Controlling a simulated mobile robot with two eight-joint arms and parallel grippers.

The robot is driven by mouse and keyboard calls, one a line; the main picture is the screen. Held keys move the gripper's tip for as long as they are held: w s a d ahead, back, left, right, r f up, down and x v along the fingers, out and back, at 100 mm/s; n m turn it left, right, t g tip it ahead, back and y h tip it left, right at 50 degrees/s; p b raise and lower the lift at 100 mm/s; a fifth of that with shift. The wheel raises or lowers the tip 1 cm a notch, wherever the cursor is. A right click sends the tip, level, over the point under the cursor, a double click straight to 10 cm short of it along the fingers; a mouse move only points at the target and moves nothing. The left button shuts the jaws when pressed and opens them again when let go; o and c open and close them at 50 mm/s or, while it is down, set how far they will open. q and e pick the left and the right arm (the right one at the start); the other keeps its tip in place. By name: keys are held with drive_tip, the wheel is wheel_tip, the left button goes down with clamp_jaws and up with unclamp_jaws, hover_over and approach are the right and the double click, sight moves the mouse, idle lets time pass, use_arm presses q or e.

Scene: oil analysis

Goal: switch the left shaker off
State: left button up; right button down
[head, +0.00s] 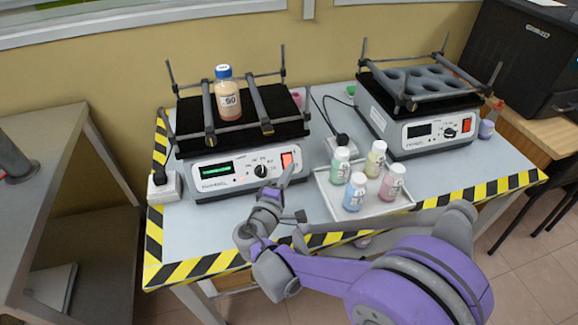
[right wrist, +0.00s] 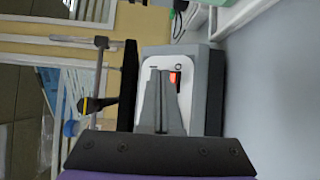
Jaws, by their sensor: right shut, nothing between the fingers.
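The left shaker (head: 238,172) stands on the table with a lit green display (head: 216,168), a black knob (head: 261,170) and a red switch (head: 287,160) at the right of its front panel. A blue-capped bottle (head: 228,100) with orange-pink contents stands upright on its platform between the bars. My right gripper (head: 286,178) is shut and empty, with its fingertips just in front of the panel near the switch; contact cannot be told. In the right wrist view, the shut fingers (right wrist: 162,74) point at the panel and partly cover the red switch (right wrist: 173,78). My left gripper is not in view.
A white tray (head: 322,190) with several capped bottles stands right of the left shaker. A second shaker (head: 424,133) with a dark display stands at the back right. A power socket (head: 165,188) sits at the left. Yellow-black tape (head: 205,265) marks the table edge.

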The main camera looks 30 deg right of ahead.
drive_tip(key=shift+w, duration=0.1)
drive_tip(key=shift+w+d+f, duration=0.1)
drive_tip(key=shift+w+f, duration=0.15)
drive_tip(key=shift+w+f, duration=0.15)
drive_tip(key=shift+w, duration=0.1)
idle(0.7)
idle(0.4)
drive_tip(key=shift+s+r, duration=0.45)
drive_tip(key=shift+s, duration=0.2)
drive_tip(key=s+r+p, duration=0.1)
drive_tip(key=s, duration=0.1)
drive_tip(key=s+a+r+p, duration=0.1)
drive_tip(key=s, duration=0.1)
drive_tip(key=shift+r, duration=0.4)
